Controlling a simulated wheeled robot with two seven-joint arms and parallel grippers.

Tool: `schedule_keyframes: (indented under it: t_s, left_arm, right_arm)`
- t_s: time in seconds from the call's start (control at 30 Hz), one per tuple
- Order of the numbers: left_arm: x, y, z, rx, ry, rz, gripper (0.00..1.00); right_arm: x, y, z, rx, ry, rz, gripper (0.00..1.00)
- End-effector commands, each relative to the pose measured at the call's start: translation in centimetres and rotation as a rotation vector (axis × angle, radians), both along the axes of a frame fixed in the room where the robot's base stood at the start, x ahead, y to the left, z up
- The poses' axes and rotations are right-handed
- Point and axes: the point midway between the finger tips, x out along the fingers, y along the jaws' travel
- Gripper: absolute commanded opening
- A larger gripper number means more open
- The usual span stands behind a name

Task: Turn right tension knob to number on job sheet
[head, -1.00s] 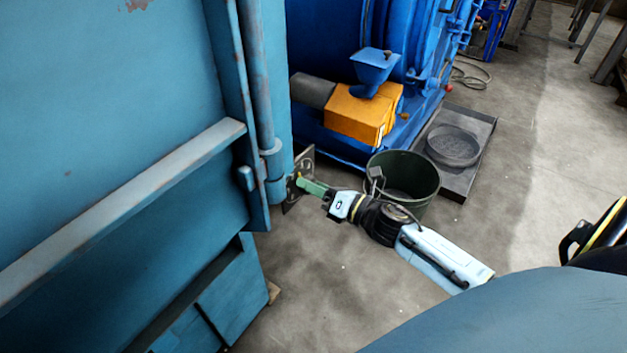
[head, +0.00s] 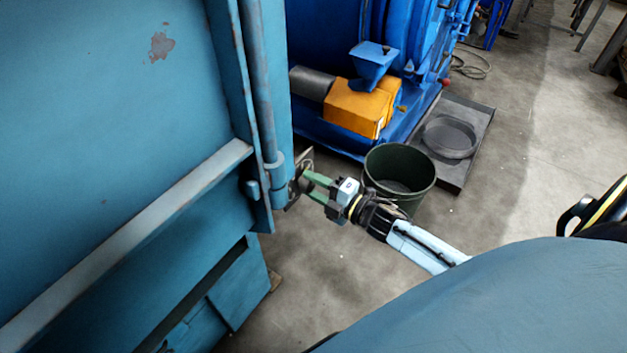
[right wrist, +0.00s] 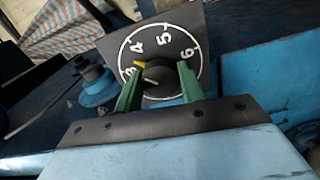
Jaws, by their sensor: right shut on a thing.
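The tension knob (right wrist: 158,84) is dark and sits at the centre of a black dial plate (right wrist: 190,30) in the right wrist view. White numbers 3, 4, 5 and 6 show around it. A yellow mark lies near the 3, on the side toward the 4. The two green fingers of my right gripper (right wrist: 159,74) stand on either side of the knob and are shut on it. In the head view, my right gripper (head: 307,187) reaches the dial plate at the edge of the blue machine; the knob is mostly hidden there. No job sheet is recognisable. My left gripper is out of view.
A large blue machine panel (head: 110,120) fills the left. A dark green bucket (head: 400,180) stands just behind my right gripper. An orange box (head: 358,106) and a grey tray with a round recess (head: 470,110) lie beyond. Concrete floor (head: 500,210) is clear to the right.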

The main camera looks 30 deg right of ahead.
Motion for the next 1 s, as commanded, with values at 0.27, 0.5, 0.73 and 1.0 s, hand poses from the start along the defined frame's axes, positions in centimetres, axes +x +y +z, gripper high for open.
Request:
schedule_keyframes:
  t_s: [0.27, 0.5, 0.73, 1.0]
  left_arm:
    - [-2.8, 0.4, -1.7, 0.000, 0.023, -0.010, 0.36]
    - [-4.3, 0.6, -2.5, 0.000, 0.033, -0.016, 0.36]
    - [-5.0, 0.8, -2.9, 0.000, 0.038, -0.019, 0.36]
    - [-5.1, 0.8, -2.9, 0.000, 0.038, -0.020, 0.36]
  right_arm:
    - [0.0, 0.0, 0.1, 0.203, 0.084, 0.000, 0.17]
    - [0.0, 0.0, 0.0, 0.315, 0.130, 0.000, 0.17]
    - [0.0, 0.0, -0.1, 0.365, 0.151, 0.000, 0.17]
    - [0.0, 0.0, -0.1, 0.374, 0.155, 0.001, 0.17]
